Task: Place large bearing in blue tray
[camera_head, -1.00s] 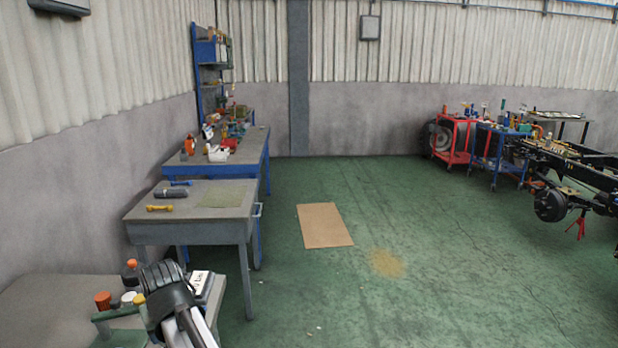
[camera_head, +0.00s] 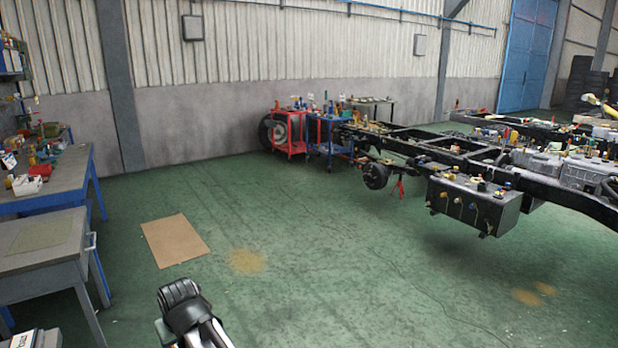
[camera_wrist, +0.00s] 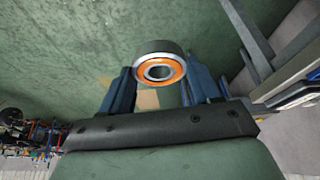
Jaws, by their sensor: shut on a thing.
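The large bearing (camera_wrist: 145,58) shows in the wrist view as a ring with a silver rim, an orange band and a dark bore. My gripper (camera_wrist: 158,88) is shut on it, with a dark blue finger on each side, and holds it clear of the floor. In the head view my arm's end (camera_head: 185,310) shows at the bottom, but the bearing and fingertips are hidden there. I cannot make out a blue tray for certain in any view.
A blue-framed workbench (camera_head: 75,175) and a grey table (camera_head: 30,262) stand at the left. A cardboard sheet (camera_head: 175,241) lies on the green floor. A red cart (camera_head: 288,135), a blue cart (camera_head: 325,138) and a black chassis frame (camera_head: 425,150) stand beyond open floor.

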